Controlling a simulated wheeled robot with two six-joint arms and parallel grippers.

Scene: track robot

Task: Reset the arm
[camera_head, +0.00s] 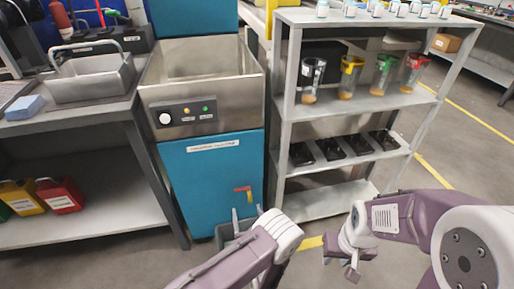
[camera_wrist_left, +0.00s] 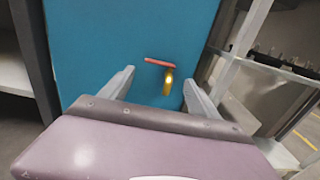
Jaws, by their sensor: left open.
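My left gripper (camera_head: 247,211) is open and empty in front of the teal lower panel of a washing unit (camera_head: 213,165). In the left wrist view its two fingers (camera_wrist_left: 158,92) stand wide apart. A valve with a red handle and brass body (camera_head: 243,190) shows on the panel just beyond the fingertips. In the left wrist view the valve (camera_wrist_left: 166,75) appears between the fingers, with no visible contact. My right gripper (camera_head: 343,262) hangs low over the floor at the right, pointing down, apart from the shelf. Its opening is unclear.
A grey shelf rack (camera_head: 285,105) holds several beakers with coloured rims and dark trays. A bench at left carries a sink (camera_head: 92,80) and a blue sponge (camera_head: 25,107). Yellow and red canisters (camera_head: 60,195) stand below. Floor before the rack is partly clear.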

